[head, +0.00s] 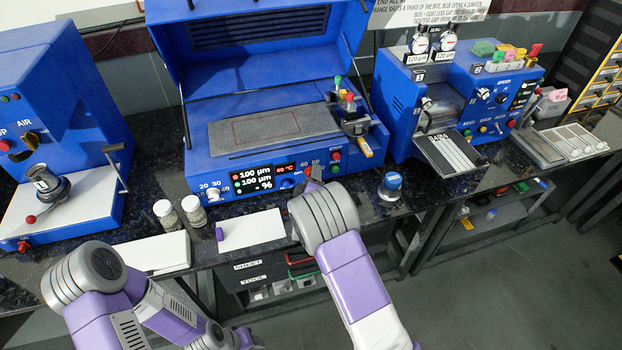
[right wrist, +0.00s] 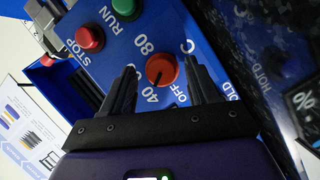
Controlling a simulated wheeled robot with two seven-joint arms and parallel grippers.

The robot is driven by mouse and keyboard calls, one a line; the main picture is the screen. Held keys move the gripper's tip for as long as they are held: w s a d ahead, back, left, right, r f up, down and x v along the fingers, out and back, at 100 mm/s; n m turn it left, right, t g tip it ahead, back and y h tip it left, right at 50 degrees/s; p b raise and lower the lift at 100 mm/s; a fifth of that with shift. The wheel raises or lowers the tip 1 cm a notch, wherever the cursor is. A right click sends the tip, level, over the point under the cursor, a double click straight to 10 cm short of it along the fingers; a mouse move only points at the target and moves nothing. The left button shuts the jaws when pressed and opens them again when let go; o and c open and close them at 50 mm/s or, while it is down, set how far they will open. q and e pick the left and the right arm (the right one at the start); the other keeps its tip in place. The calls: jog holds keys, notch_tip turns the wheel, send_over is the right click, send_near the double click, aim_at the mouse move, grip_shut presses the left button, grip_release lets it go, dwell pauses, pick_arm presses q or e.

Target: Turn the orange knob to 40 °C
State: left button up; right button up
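The orange knob (right wrist: 161,70) is on the blue front panel (right wrist: 115,60), with a dark pointer line running toward its lower left, on the side of the printed 40. The labels 80, 40 and OFF are printed around it. My right gripper (right wrist: 160,64) is open, with one dark finger on each side of the knob and a visible gap on both sides; I see no contact. In the head view my right gripper (head: 314,175) is at the panel and largely hides the knob.
The knob's machine (head: 240,145) has its lid raised. A red and a green button sit close to the knob. A display (head: 263,176) is to its left, its small temperature digits unclear. A blue-capped jar (head: 391,186) and a white pad (head: 251,230) are nearby.

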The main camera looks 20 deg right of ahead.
jog(key=shift+a, duration=0.1)
jog(key=p+v, duration=0.1)
jog(key=v, duration=0.6)
jog(key=shift+s, duration=0.3)
dwell(0.4)
